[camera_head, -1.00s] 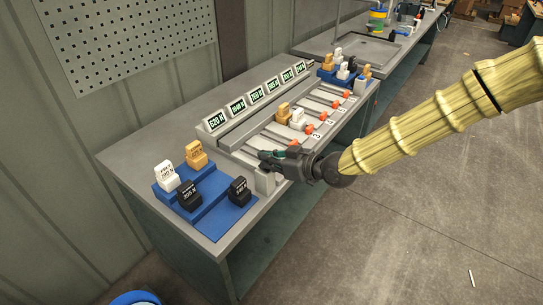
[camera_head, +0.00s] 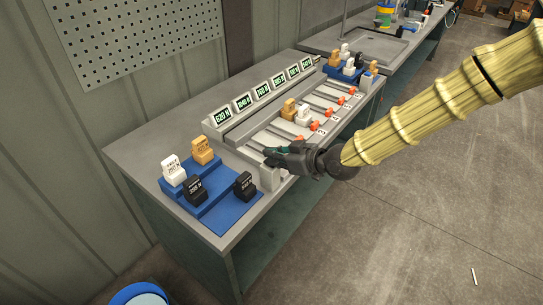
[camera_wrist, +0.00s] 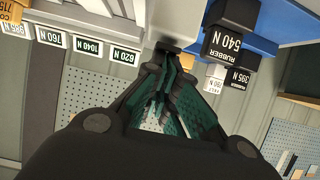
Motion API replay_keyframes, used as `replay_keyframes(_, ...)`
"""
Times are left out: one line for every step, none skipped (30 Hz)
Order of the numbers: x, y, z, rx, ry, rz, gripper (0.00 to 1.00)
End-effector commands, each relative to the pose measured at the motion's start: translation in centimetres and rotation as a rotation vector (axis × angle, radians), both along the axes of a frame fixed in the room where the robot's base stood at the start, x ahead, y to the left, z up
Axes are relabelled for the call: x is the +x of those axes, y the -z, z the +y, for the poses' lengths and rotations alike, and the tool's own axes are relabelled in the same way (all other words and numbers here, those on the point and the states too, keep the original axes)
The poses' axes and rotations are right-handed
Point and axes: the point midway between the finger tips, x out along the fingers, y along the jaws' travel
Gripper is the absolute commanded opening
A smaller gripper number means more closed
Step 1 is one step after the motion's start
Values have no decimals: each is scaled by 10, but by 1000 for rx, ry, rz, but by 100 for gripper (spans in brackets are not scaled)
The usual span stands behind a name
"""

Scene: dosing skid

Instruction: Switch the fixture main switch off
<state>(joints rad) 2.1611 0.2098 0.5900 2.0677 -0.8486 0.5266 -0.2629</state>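The fixture (camera_head: 262,143) is a long grey unit with several sloped lanes and a row of lit displays. My gripper (camera_head: 270,157) is at its near left end, reaching in from the right. In the wrist view, my gripper's dark fingers with teal pads (camera_wrist: 168,55) converge towards a small grey piece (camera_wrist: 170,45) below the light end block of the fixture (camera_wrist: 178,18). I cannot tell whether this piece is the main switch, or whether the fingers touch it. No switch can be clearly made out in the head view; my gripper covers part of that end.
A blue stepped stand (camera_head: 225,205) with white, orange and black labelled blocks is close to the left of my gripper. Orange and white blocks (camera_head: 289,109) sit on the fixture lanes. Another blue stand (camera_head: 345,73) is at the far end.

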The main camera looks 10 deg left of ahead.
Motion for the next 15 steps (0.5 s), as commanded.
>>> replay_keyframes(-1,4,-3,-4,0,5,0)
replay_keyframes(-2,5,-4,-4,0,5,0)
replay_keyframes(-2,5,-5,-5,0,6,0)
replay_keyframes(-3,6,-6,-5,0,6,0)
replay_keyframes(-4,6,-7,-5,0,6,0)
replay_keyframes(-4,7,-9,-6,1,7,0)
replay_keyframes(-5,8,-10,-7,1,7,0)
replay_keyframes(-5,9,-11,-6,1,8,0)
replay_keyframes(-6,10,-12,-7,1,8,0)
replay_keyframes(-6,10,-13,-8,1,9,0)
replay_keyframes(-7,11,-14,-9,2,10,0)
replay_keyframes(-7,11,-14,-10,1,11,0)
replay_keyframes(-7,12,-14,-10,1,11,0)
replay_keyframes(-7,12,-15,-10,1,11,0)
replay_keyframes(-8,13,-15,-11,1,12,0)
